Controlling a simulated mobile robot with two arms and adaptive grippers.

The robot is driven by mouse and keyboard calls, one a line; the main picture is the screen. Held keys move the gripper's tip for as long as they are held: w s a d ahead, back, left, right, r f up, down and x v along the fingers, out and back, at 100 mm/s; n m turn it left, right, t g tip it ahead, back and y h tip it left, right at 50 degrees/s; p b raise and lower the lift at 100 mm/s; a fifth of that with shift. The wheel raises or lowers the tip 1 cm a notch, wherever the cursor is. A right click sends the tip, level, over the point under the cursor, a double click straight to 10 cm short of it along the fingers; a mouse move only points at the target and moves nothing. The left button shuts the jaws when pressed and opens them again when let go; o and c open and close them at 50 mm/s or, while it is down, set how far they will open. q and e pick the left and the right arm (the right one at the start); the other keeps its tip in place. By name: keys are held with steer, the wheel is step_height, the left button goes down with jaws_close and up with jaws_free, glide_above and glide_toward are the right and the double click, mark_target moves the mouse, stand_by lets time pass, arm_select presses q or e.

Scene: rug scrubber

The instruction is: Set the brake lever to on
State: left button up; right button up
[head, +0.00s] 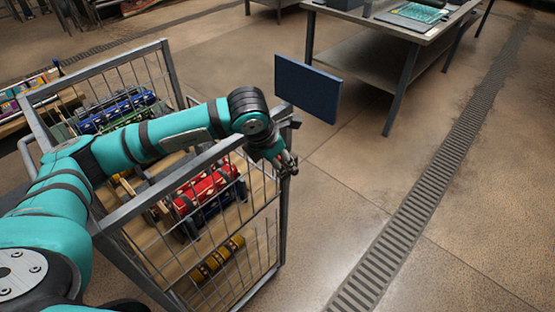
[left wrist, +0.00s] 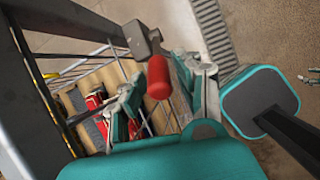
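In the left wrist view the brake lever (left wrist: 158,77) shows as a red rounded handle on a grey metal block, next to the dark frame of a wire-sided cart (left wrist: 22,70). My left gripper (left wrist: 160,88) is open, with one finger on either side of the red handle; I cannot tell whether they touch it. In the head view my left gripper (head: 285,163) is at the cart's near right corner, and the lever cannot be made out there. At the right edge of the left wrist view, grey finger-like parts show, apparently my right gripper (left wrist: 301,88), cut off by the frame.
The cart holds red (head: 205,190) and blue (head: 115,108) machine-like items on wooden shelves. A dark blue panel (head: 308,88) shows just beyond my left wrist. A metal workbench (head: 375,60) stands at the back. Floor with a drain grate (head: 430,185) is clear on the right.

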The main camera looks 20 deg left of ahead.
arm_select(q)
jaws_close()
